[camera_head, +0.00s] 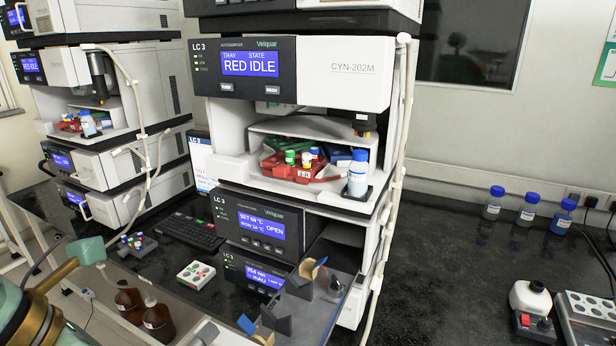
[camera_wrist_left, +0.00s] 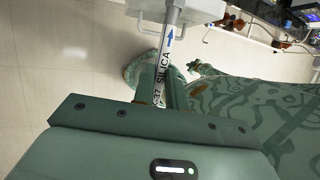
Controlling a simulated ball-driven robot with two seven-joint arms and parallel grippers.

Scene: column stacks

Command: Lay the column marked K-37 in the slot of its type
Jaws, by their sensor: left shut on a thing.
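My left gripper (camera_wrist_left: 166,98) is shut on a slim pale metal column (camera_wrist_left: 172,45) in the left wrist view. Its white label reads "SILICA" and "K37" or similar, with a blue arrow pointing up the picture. The column's lower part is hidden behind the gripper body. The head view shows teal parts of my left arm (camera_head: 88,250) at lower left; I cannot make out the column there. Dark grey holders with blue and tan flaps (camera_head: 304,280) (camera_head: 270,334) stand on a grey tray at lower centre; their markings are unreadable. My right gripper is not in view.
The middle LC 3 stack has a module panel (camera_head: 258,228) reading "OPEN". Another stack (camera_head: 105,120) stands at left. The dark bench at right is mostly clear, with blue-capped bottles (camera_head: 527,212).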

